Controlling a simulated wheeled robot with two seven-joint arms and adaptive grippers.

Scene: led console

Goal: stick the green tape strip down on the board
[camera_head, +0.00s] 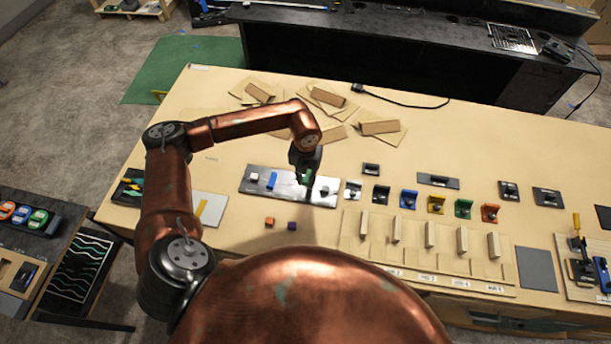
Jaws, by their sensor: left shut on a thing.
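The board (293,195) is a dark grey and silver plate lying on the table left of centre. A blue strip (271,181) lies on it, with a small white block (255,176) to its left. My left gripper (306,174) points down over the right half of the board. It is shut on the green tape strip (307,179), of which only a small piece shows below the fingers. I cannot tell whether the strip touches the board. My right gripper is not in view.
Right of the board stand several coloured brackets (408,199) and a wooden rack with upright pieces (429,235). Cardboard pieces (327,97) lie behind. An orange cube (270,222) and a purple cube (292,226) sit in front.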

